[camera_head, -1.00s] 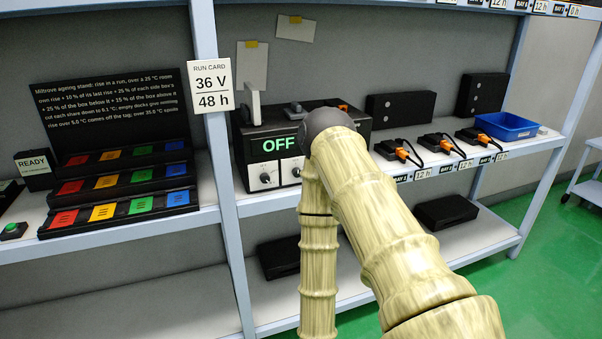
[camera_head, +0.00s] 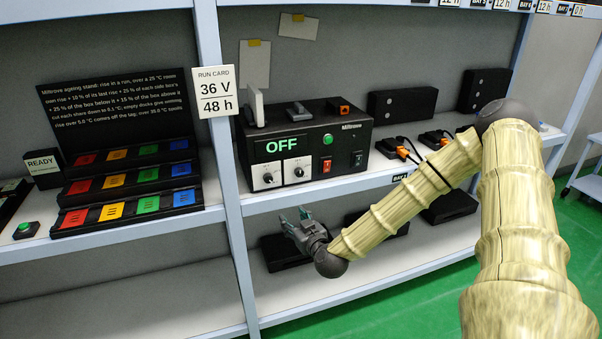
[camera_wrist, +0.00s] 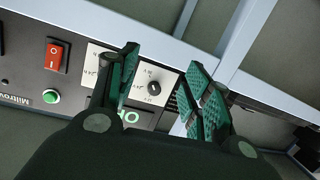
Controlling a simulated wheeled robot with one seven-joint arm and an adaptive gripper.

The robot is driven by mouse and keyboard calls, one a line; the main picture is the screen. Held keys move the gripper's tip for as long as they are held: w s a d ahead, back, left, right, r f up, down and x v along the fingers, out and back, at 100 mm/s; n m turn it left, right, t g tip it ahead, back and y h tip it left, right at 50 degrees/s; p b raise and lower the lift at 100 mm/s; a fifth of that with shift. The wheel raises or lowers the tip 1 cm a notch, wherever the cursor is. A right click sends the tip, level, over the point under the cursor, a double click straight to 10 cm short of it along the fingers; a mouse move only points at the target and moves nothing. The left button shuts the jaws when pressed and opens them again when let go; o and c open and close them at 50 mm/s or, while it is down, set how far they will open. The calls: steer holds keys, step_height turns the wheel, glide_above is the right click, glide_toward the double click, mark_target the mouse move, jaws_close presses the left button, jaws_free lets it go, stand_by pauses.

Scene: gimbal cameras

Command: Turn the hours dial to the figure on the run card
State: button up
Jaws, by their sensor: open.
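The run card (camera_head: 214,92) on the shelf post reads 36 V over 48 h. The black power unit (camera_head: 345,135) shows OFF in green. My gripper (camera_head: 293,217) is open and empty, below and in front of the unit. In the wrist view, roughly upside down, the left dial (camera_wrist: 153,87) shows between the open fingers (camera_wrist: 163,60), apart from them. The other dial is mostly hidden behind a finger.
The unit also carries a green button (camera_head: 327,139) and a red switch (camera_head: 327,168). The shelf post (camera_head: 225,150) stands close to its left. Coloured docks (camera_head: 125,185) lie further left, black docks with orange plugs (camera_head: 403,150) to the right. The lower shelf holds black boxes (camera_head: 282,253).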

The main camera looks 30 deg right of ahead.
mark_target(300, 174)
steer(key=w+d+r+m+t+h, duration=0.1)
steer(key=d+r+t+h, duration=0.15)
steer(key=d+r, duration=0.45)
steer(key=shift+g, duration=0.45)
steer(key=p+x, duration=0.3)
steer(key=x, duration=0.8)
steer(key=shift+f, duration=0.15)
steer(key=c, duration=1.1)
steer(key=shift+o, duration=0.2)
